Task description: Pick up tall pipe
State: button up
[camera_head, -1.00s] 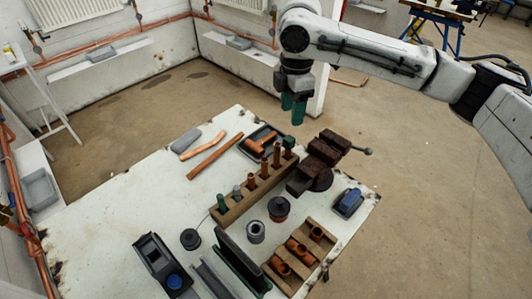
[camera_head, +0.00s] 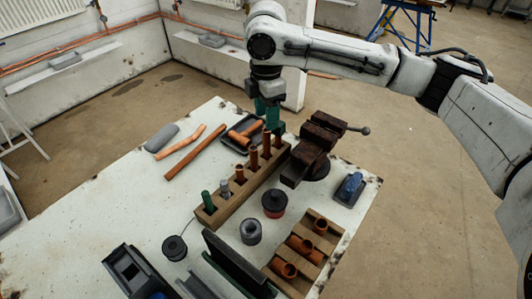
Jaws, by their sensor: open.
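A wooden rack (camera_head: 232,203) on the white table holds a row of upright pieces. Three are copper pipes: a short one (camera_head: 240,173), a middle one (camera_head: 253,158) and the tallest-looking one (camera_head: 266,143) towards the far end. My gripper (camera_head: 269,114) points down with its green fingers open, over or behind the far end of the rack, close to the tallest-looking pipe in the picture. I cannot tell its exact depth or whether it touches anything.
A rusty vise (camera_head: 314,150) stands right of the rack. A black tray (camera_head: 242,131) with a copper-headed hammer lies to the left. A red-based can (camera_head: 274,204), a grey spool (camera_head: 250,232) and a wooden tray of copper fittings (camera_head: 331,232) lie nearer.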

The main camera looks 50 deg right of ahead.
aim_at(266, 143)
notch_tip(266, 143, down, 10)
jog(key=shift+s+a+f, duration=0.1)
dwell(0.5)
jog(key=shift+c, duration=0.5)
grip_shut()
